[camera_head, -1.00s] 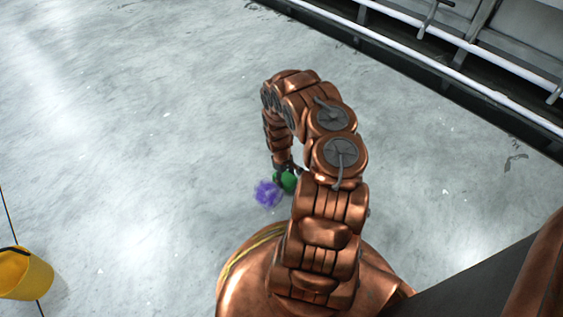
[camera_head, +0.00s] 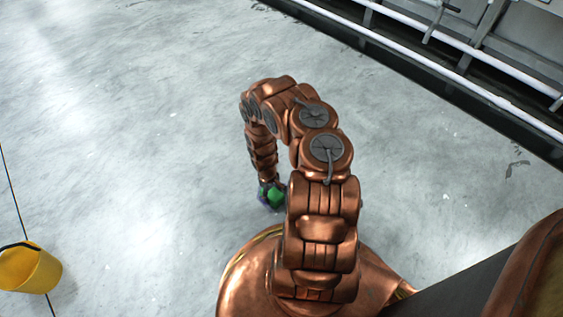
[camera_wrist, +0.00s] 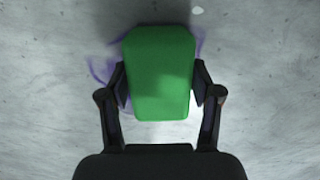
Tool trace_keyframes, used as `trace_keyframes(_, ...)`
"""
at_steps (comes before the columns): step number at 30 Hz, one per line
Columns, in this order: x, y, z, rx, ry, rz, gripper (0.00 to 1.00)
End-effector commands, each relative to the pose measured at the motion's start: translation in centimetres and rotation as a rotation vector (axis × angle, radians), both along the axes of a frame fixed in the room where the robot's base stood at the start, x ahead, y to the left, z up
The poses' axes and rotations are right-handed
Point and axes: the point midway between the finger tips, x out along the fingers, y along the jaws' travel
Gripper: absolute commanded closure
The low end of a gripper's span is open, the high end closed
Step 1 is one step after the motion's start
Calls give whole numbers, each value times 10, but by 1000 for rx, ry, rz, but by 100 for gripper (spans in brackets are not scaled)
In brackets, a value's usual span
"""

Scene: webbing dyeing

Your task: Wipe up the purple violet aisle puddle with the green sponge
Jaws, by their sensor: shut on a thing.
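The green sponge (camera_wrist: 160,75) is held between the two fingers of my gripper (camera_wrist: 160,88) in the wrist view. In the head view the sponge (camera_head: 274,193) is low at the floor, below the end of my arm; my gripper (camera_head: 268,183) is just above it. The purple puddle (camera_wrist: 103,68) shows in the wrist view as thin streaks to the left and upper right of the sponge. The sponge covers its middle. In the head view only a small purple edge (camera_head: 262,197) shows beside the sponge. I cannot tell for sure whether the sponge touches the floor.
A metal structure with white rails (camera_head: 440,38) runs along the upper right. The grey concrete floor (camera_head: 130,120) is clear to the left and ahead.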

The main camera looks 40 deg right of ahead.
Motion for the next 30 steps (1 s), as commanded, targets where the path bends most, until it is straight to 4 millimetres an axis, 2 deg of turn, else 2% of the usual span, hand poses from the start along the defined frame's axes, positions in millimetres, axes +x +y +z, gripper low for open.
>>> trace_keyframes(16,-1,44,2,1,0,-8,64)
trace_keyframes(19,1,43,24,-5,-4,-10,64)
trace_keyframes(30,0,44,56,-3,-3,-7,64)
